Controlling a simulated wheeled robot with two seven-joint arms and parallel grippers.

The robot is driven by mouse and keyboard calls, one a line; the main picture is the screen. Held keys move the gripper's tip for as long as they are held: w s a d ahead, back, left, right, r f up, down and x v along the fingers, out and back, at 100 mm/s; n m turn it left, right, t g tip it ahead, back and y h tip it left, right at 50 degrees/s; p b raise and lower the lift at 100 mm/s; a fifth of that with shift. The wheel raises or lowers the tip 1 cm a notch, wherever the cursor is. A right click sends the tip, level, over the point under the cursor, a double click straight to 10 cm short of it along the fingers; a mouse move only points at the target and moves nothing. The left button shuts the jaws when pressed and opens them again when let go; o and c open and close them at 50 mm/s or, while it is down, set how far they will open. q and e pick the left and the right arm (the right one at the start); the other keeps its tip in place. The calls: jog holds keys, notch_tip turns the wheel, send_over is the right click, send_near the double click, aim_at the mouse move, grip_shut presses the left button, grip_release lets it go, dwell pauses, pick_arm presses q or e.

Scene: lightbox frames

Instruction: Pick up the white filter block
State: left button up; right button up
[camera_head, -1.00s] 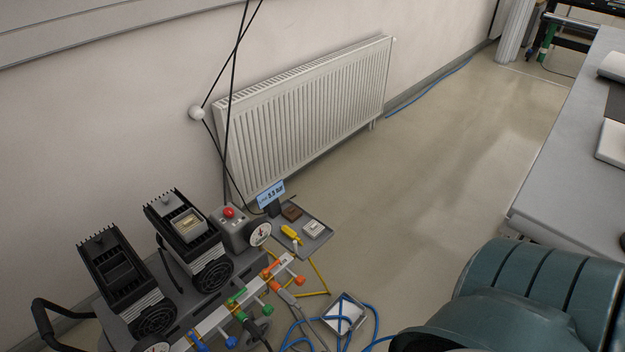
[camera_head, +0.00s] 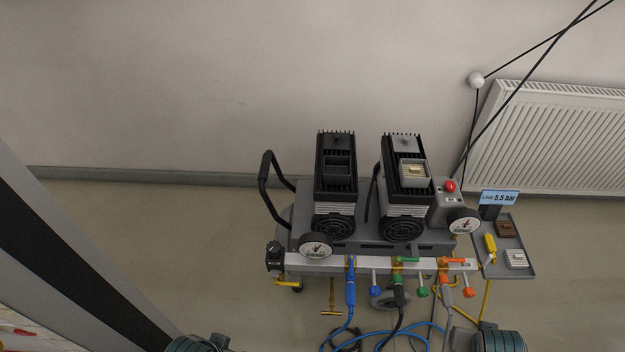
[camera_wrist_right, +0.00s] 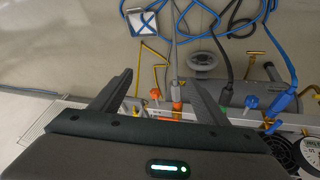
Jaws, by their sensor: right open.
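The white filter block (camera_head: 515,258) lies on a small grey side tray (camera_head: 522,272) at the right end of the compressor cart in the head view. It sits in the tray's front right part, apart from the brown block. My right gripper (camera_wrist_right: 157,88) shows in the wrist view with its two dark fingers spread and nothing between them. It is over the hose and valve side of the cart. I cannot make out the white block in the wrist view.
A brown block (camera_head: 506,228) and a yellow tool (camera_head: 490,243) share the tray, below a pressure sign (camera_head: 499,197). Valves, gauges and blue hoses (camera_head: 350,290) crowd the cart's front. A radiator (camera_head: 550,140) stands behind. A metal floor tray (camera_wrist_right: 142,21) shows in the wrist view.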

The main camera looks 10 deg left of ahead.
jog(key=w+d+r+m+g+h, duration=0.3)
jog(key=w+d+m, duration=0.7)
jog(key=w+d, duration=0.8)
pick_arm(q)
notch_tip(320, 180, down, 21)
jog(key=s, duration=0.1)
jog(key=shift+s+g, duration=0.2)
jog(key=shift+g, duration=0.2)
pick_arm(e)
jog(key=w+a+r+m+g+y, duration=0.1)
jog(key=w+r+m, duration=0.2)
jog(key=w, duration=0.8)
jog(key=shift+w+r+m+y, duration=0.2)
jog(key=shift+w+m+y, duration=0.15)
jog(key=shift+m, duration=0.65)
pick_arm(q)
jog(key=shift+d, duration=0.1)
